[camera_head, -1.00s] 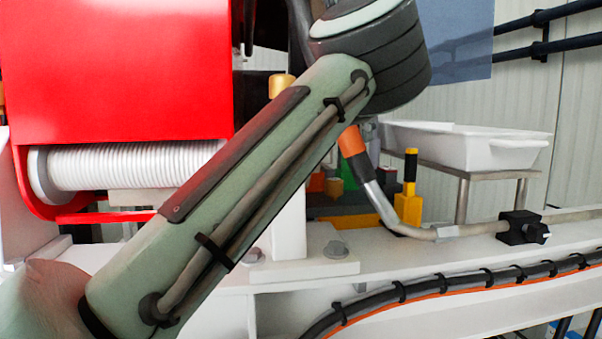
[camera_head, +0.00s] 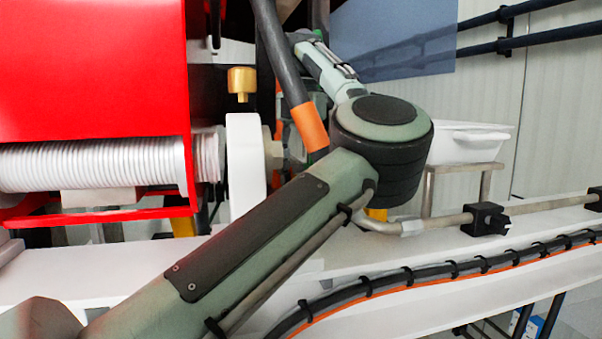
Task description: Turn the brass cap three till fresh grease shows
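A brass cap (camera_head: 241,82) stands upright in the upper middle of the head view, just right of the red housing and above a white upright plate (camera_head: 245,165). I cannot tell whether it is cap three, and no grease can be made out on it. My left arm comes in from the lower left, bends at a dark round joint right of the cap, and its further links run back up and left behind a dark hose. Neither of my grippers shows in the view.
A red housing (camera_head: 90,70) with a white ribbed cylinder (camera_head: 95,165) fills the left. A dark hose with an orange collar (camera_head: 309,128) hangs close to my arm. A white tray (camera_head: 465,145) stands on a metal stand at right. A black clamp (camera_head: 485,218) sits on the white beam.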

